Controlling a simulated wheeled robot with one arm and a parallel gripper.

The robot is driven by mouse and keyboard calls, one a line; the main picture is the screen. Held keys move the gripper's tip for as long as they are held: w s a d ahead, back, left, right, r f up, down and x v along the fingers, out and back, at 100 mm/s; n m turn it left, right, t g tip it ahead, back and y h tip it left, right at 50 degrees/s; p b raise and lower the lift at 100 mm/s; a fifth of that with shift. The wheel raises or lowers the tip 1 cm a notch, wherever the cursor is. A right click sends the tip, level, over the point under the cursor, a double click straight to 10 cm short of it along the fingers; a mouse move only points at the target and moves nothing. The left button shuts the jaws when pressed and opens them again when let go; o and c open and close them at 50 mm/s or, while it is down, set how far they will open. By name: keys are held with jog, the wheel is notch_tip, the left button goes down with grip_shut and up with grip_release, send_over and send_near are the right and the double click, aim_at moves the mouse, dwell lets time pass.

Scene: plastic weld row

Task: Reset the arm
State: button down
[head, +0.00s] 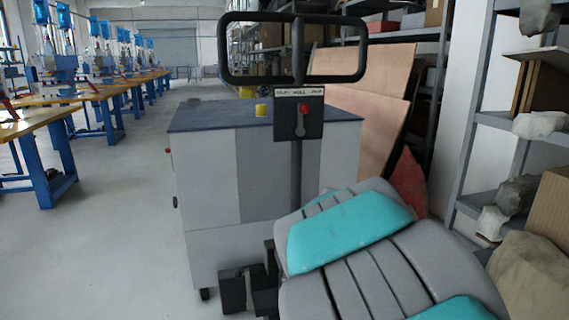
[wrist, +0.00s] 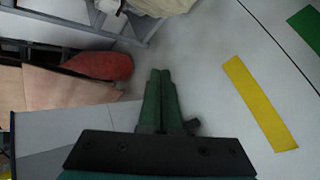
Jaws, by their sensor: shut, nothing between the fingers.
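My arm, grey with teal panels, fills the lower right of the head view. My gripper (head: 250,285) shows as dark blocks low in the middle of the head view, in front of the grey cabinet (head: 205,190). In the wrist view my gripper (wrist: 160,75) has its two green fingers side by side, shut with nothing between them. The floor lies beyond the fingertips in the wrist view.
A black-framed handle with a red lever (head: 302,115) stands by the cabinet. Wooden panels (head: 365,90) and a red sack (head: 408,182) lean behind. Shelving (head: 475,150) closes the right side. Workbenches (head: 50,118) line the left; the floor between is clear. Yellow tape (wrist: 258,100) marks the floor.

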jog(key=s+d+f+m+g+y, duration=0.25)
jog(key=s+m, duration=0.25)
jog(key=s, duration=0.6)
jog(key=s+a+f+m+g+y, duration=0.2)
jog(key=s+a, duration=0.5)
jog(key=s, duration=0.4)
jog(key=s+a+f+m+g+y, duration=0.3)
jog(key=s+a, duration=0.3)
jog(key=s, duration=0.5)
jog(key=shift+s+a+m+y, duration=0.25)
jog(key=shift+a+m+y, duration=0.1)
jog(key=shift+m+y, duration=0.3)
